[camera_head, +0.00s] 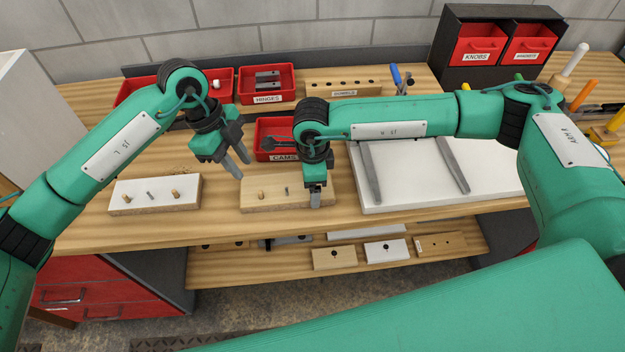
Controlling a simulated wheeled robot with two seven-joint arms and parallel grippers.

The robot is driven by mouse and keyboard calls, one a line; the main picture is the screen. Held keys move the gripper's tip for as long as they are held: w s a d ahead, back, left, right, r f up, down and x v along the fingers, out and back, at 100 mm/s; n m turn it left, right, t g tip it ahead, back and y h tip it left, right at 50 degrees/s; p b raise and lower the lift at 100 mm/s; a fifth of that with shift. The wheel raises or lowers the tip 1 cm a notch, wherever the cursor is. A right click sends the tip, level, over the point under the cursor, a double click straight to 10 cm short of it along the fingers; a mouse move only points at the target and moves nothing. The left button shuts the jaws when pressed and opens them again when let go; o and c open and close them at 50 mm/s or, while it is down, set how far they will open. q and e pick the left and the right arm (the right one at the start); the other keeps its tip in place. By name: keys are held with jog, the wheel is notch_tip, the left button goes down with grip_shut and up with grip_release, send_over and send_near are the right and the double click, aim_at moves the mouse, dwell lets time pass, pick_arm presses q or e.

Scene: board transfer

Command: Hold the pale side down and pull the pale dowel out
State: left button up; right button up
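The pale wooden side (275,203) lies flat on the bench, with a wooden dowel (261,194) upright near its left end and a grey metal pin (287,190) near its middle. My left gripper (243,169) is open and empty, tilted down above and behind the side's left end, apart from the dowel. My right gripper (316,199) points straight down at the side's right end and covers that part. I cannot tell whether it is shut on something there or pressing on the board.
A white-topped side (140,202) with two dowels and a pin lies to the left. A large white panel (410,201) with grey strips lies to the right. Red bins (267,84) stand behind. A lower shelf (290,268) holds several small blocks.

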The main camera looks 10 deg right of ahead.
aim_at(256, 188)
pick_arm(q)
jog(key=shift+m, duration=0.6)
jog(key=shift+x, duration=4.6)
jog(key=shift+a, duration=0.1)
grip_shut()
